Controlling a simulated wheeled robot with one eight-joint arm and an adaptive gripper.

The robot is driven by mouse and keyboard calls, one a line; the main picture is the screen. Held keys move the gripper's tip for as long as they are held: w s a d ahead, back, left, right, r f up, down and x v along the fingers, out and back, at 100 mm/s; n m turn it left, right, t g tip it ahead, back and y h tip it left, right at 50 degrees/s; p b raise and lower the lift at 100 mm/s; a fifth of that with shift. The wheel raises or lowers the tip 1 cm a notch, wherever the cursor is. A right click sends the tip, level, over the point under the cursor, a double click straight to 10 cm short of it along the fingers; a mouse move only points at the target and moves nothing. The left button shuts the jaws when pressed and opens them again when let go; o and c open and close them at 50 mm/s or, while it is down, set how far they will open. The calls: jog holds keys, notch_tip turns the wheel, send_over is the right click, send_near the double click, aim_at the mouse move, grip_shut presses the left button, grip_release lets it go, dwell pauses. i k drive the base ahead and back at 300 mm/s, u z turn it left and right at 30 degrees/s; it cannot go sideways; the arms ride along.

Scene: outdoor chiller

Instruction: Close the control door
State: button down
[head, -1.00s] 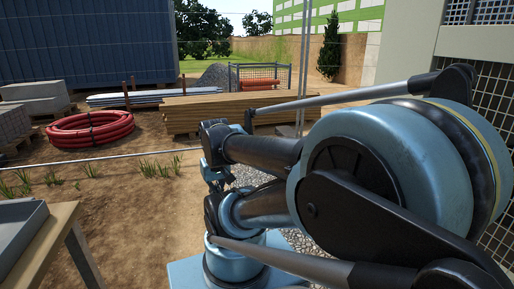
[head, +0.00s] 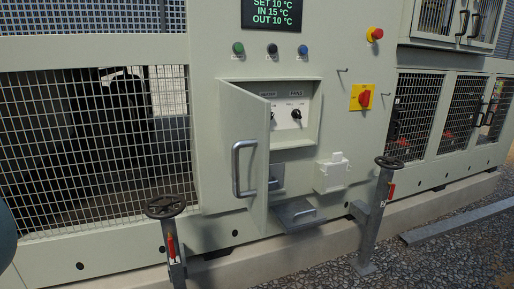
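The control door (head: 243,158) is a pale grey-green panel on the chiller front, seen in the head view at centre-left. It is hinged on its left and stands swung open toward me. A grey bar handle (head: 237,170) is mounted upright on it. Behind it, the open control recess (head: 306,108) shows two dark knobs on a white plate. The door hides the left part of the recess. My gripper is not in view. Only a blue-grey rounded piece, probably part of my arm, shows at the left edge.
Two valve posts with handwheels (head: 166,206) (head: 389,163) stand on the gravel before the chiller. A grey metal step or flap (head: 297,214) juts out below the recess. A red emergency button (head: 375,34) and a red-yellow switch (head: 363,97) are on the right.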

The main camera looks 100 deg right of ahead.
aim_at(245, 117)
jog(key=z, duration=4.15)
jog(key=i, duration=0.5)
jog(key=z, duration=0.1)
jog(key=k, duration=0.5)
jog(key=z, duration=1.6)
